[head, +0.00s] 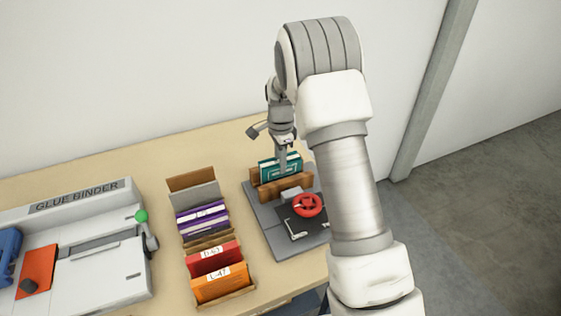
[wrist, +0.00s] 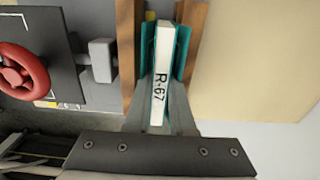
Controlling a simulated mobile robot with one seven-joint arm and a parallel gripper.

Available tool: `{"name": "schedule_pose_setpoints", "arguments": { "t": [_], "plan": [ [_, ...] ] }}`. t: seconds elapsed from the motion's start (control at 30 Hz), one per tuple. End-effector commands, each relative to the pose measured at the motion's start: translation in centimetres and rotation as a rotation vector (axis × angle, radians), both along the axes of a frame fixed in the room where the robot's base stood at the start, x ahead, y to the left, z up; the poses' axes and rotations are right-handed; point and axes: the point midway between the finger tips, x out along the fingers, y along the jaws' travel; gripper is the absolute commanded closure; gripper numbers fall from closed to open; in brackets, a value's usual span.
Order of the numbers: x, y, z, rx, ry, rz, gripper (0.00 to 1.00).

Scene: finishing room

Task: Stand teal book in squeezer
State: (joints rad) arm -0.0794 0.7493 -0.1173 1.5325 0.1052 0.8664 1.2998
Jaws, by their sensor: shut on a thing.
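The teal book (head: 268,172) stands upright between the wooden jaws of the squeezer (head: 258,222). In the wrist view its spine (wrist: 163,50) has a white label reading R-67, with teal showing on both sides. My gripper (head: 283,168) is above the squeezer and shut on the book. The fingers also show in the wrist view (wrist: 162,118), one on each side of the spine. The wooden jaws (wrist: 191,40) flank the book; I cannot tell whether they touch it. The book's lower edge is hidden, so I cannot tell whether it rests on the base.
The squeezer's red handwheel (head: 308,205) is in front of the jaws. A rack (head: 190,180) of purple, red and orange books stands to the left. A glue binder (head: 100,262) with a green knob is at far left. Bare table (head: 135,165) lies behind the rack.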

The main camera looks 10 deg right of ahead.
Motion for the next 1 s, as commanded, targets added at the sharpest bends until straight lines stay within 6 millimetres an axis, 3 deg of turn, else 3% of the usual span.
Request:
{"name": "schedule_pose_setpoints", "arguments": {
  "t": [0.03,0.07,0.13,0.5,1.0],
  "plan": [
    [0.0,0.0,-0.2,0.000,0.000,0.000,1.00],
    [0.0,0.0,-0.1,0.000,0.000,0.000,0.76],
    [0.0,0.0,-0.1,0.000,-0.001,0.000,0.65],
    [0.0,0.0,0.2,0.000,0.000,0.000,0.65],
    [0.0,0.0,4.2,0.000,-0.001,0.000,0.65]
  ]
}}
